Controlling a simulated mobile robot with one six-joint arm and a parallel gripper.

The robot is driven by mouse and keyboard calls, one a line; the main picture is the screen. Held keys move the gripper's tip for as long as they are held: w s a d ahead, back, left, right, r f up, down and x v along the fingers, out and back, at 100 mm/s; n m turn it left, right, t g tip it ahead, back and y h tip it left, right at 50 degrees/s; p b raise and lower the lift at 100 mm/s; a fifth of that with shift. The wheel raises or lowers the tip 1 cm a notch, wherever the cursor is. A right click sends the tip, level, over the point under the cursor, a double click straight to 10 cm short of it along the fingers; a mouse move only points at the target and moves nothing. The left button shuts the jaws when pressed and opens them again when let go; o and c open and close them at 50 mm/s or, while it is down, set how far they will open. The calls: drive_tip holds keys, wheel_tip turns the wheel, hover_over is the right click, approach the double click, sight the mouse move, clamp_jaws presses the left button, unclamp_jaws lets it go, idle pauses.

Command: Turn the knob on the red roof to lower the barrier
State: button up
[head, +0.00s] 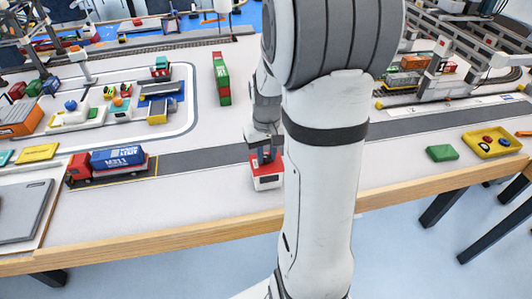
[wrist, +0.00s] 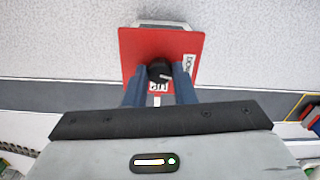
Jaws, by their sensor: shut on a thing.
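My arm hides the area just right of the building. I cannot make out the barrier in either view.
A red truck with a blue container (head: 118,158) stands on the grey road to the left. A green block (head: 442,153) and a yellow tray (head: 490,143) lie to the right. A green and red container stack (head: 221,78) stands behind.

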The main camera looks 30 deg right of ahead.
sight(266, 157)
drive_tip(key=shift+n, duration=1.6)
drive_tip(key=o, duration=1)
wheel_tip(266, 157, up, 8)
drive_tip(key=shift+f+p, duration=0.1)
drive_tip(key=shift+p, duration=0.25)
drive_tip(key=shift+a, duration=0.1)
